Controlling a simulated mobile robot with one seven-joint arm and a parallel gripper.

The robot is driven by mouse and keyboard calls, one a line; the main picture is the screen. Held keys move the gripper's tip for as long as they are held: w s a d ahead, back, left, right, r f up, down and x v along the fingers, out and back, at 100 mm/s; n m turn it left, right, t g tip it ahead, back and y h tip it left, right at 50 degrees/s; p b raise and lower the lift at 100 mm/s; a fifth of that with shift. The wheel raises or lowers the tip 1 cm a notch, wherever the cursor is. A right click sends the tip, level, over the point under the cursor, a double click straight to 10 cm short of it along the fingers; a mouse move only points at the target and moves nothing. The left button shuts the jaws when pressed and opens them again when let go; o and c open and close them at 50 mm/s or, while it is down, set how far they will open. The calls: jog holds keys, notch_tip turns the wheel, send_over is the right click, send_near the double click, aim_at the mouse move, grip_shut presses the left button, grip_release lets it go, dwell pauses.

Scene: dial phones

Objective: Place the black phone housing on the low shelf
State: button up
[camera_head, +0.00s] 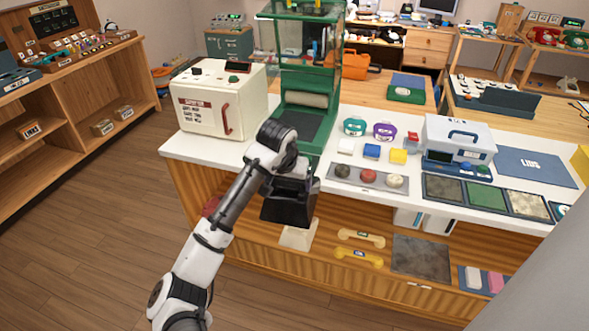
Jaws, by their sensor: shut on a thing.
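My gripper (290,180) is at the front edge of the white counter. It is shut on the black phone housing (288,208), which hangs below it in front of the counter's opening. My wrist hides the housing's top and the fingertips. The low shelf (324,248) is the wooden level under the counter top. The housing overlaps the shelf's left part in the picture; I cannot tell whether it touches the shelf. A cream tapered piece (298,236) shows just below the housing.
On the low shelf lie yellow handsets (360,257), a grey mat (422,257) and a blue tray (480,280) with pink and white blocks. The white counter top (330,160) overhangs the shelf. It carries a white oven-like box (222,100) and a green machine (305,75).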

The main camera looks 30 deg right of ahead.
jog(key=s+a+f+n+y, duration=0.1)
jog(key=s+a+f+n, duration=0.2)
jog(key=a+f, duration=0.8)
jog(key=s+a+f+n+t+y, duration=0.1)
jog(key=s+a+f+n, duration=0.2)
jog(key=a+f, duration=0.8)
jog(key=s+a+f+n+y, duration=0.1)
jog(key=s+a+f+n, duration=0.2)
jog(key=a+f, duration=0.8)
notch_tip(320, 180, down, 14)
jog(key=shift+s+a+f, duration=0.25)
jog(key=shift+s+a, duration=0.05)
jog(key=shift+s, duration=0.35)
jog(key=shift+w, duration=0.1)
